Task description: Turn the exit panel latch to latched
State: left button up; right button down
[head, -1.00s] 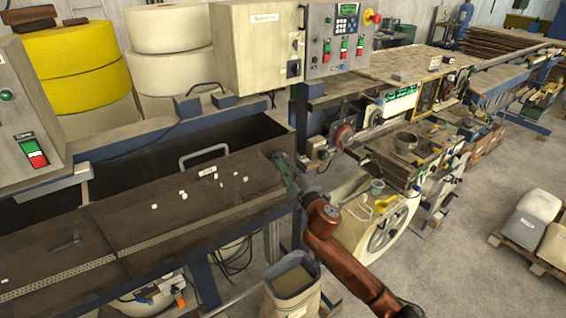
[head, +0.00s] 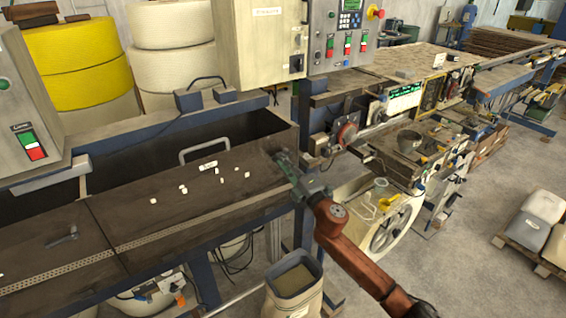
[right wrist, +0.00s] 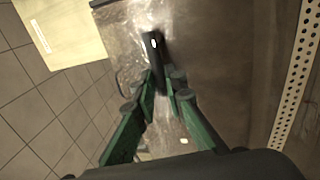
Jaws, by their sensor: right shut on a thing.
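The brown exit panel (head: 180,188) is the right-hand cover of the long bench and lies flat. My right gripper (head: 282,160) is at its right end and hides the latch there in the head view. In the right wrist view a dark bar-shaped latch handle (right wrist: 153,52) with a white spot stands out between the green fingers of my right gripper (right wrist: 160,88). The fingers are shut on its near end. Whether the latch is at its latched position cannot be told. My left gripper is not in view.
A raised grey handle (head: 203,150) and several small white bits lie on the panel. Another dark latch (head: 62,238) is on the left cover. A perforated strip (head: 180,225) runs along the front. An open sack (head: 293,285) stands below my right arm.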

jog(key=c, duration=2)
grip_release()
jog(key=shift+o, duration=0.2)
jog(key=v, duration=1.2)
jog(key=shift+w, duration=0.1)
